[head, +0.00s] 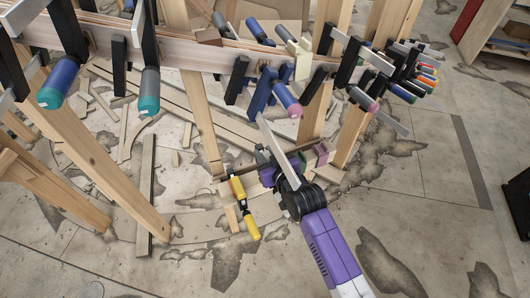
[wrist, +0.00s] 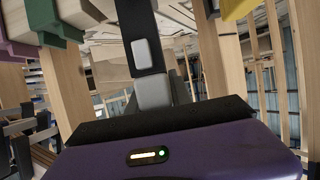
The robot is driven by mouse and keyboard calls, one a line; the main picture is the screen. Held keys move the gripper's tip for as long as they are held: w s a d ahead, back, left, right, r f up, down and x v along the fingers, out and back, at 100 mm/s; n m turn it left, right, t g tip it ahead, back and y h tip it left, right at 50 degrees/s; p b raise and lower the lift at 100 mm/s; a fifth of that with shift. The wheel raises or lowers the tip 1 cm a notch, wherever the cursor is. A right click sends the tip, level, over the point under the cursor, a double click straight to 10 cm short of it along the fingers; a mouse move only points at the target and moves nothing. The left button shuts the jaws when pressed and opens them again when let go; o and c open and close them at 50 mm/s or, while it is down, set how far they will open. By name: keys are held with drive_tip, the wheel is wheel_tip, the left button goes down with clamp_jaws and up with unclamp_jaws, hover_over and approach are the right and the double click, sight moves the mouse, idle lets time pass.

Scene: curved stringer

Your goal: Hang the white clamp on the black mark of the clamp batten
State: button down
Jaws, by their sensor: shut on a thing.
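The clamp batten (head: 190,53) is a long curved wooden strip crossing the upper part of the head view, with many clamps on it. A cream-white clamp (head: 302,62) shows at the batten, right of centre, beside a blue clamp (head: 262,92). I cannot make out the black mark among the dark clamp jaws. My gripper (head: 270,167) is below the batten, apart from the cream-white clamp, and partly covered by a grey bar. In the wrist view its dark finger with grey pads (wrist: 140,52) stands over the purple housing. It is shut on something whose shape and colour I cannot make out.
A yellow-and-black clamp (head: 242,207) is left of my gripper; a pink block (head: 322,153) is right of it. Black clamps (head: 350,62) crowd the batten on the right. Wooden legs (head: 95,165) and loose strips stand or lie at left. The lower floor is mostly open.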

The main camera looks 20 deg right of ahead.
idle(0.8)
drive_tip(key=shift+f+b, duration=1.25)
drive_tip(key=shift+f, duration=0.4)
drive_tip(key=shift+f, duration=0.15)
drive_tip(key=shift+f+b, duration=1.2)
drive_tip(key=shift+f, duration=0.1)
drive_tip(key=shift+f, duration=0.2)
drive_tip(key=shift+f+b, duration=0.4)
